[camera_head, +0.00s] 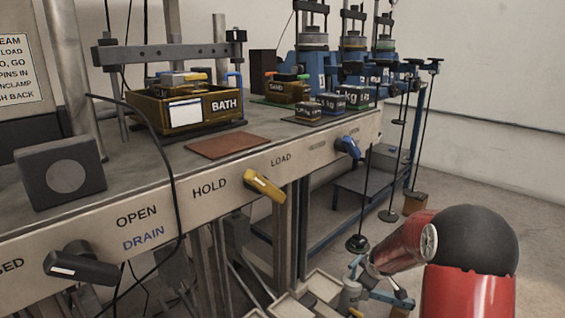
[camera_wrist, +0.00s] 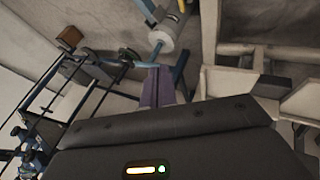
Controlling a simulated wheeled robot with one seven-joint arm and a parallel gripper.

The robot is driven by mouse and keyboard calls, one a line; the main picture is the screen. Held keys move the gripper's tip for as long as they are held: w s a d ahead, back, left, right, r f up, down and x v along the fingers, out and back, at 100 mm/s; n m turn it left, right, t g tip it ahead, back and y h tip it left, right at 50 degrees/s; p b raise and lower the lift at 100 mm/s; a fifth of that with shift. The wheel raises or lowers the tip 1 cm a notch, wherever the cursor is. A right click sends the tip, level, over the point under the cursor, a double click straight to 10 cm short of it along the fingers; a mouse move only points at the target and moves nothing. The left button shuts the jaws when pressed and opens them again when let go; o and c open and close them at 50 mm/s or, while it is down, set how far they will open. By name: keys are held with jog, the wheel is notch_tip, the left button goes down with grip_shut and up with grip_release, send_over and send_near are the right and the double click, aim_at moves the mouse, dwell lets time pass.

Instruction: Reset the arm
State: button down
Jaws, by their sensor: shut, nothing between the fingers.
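My arm (camera_head: 405,245), red with a dark round joint, reaches in from the lower right of the head view, in front of the bench and apart from its levers. My gripper (camera_wrist: 165,72) shows in the wrist view as narrow purple-grey fingers close together beyond the dark wrist housing. They are shut and hold nothing. In the head view I cannot make out the fingertips clearly.
A BATH box (camera_head: 190,108), a brown plate (camera_head: 228,146) and black kg blocks (camera_head: 332,103) stand on the bench top. A black cable (camera_head: 172,180) hangs over the front edge. Rods with weights (camera_head: 357,243) hang at the right. Open floor (camera_head: 470,180) lies further right.

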jog(key=s+a+r+m+h+p, duration=0.1)
jog(key=s+a+r+m, duration=0.15)
jog(key=s+r, duration=0.6)
jog(key=s+a+r+m+h, duration=0.1)
jog(key=s+r+m, duration=0.2)
jog(key=s+r, duration=0.5)
jog(key=s+a+r+m+y, duration=0.1)
jog(key=s+a+r, duration=0.1)
jog(key=s, duration=0.8)
jog(key=s+a+r+m+g+y+p, duration=0.1)
jog(key=s+a, duration=0.4)
jog(key=s, duration=0.5)
notch_tip(320, 180, up, 2)
jog(key=shift+a+r+m+y, duration=0.2)
jog(key=shift+a+m+y, duration=0.05)
jog(key=shift+m+y, duration=0.5)
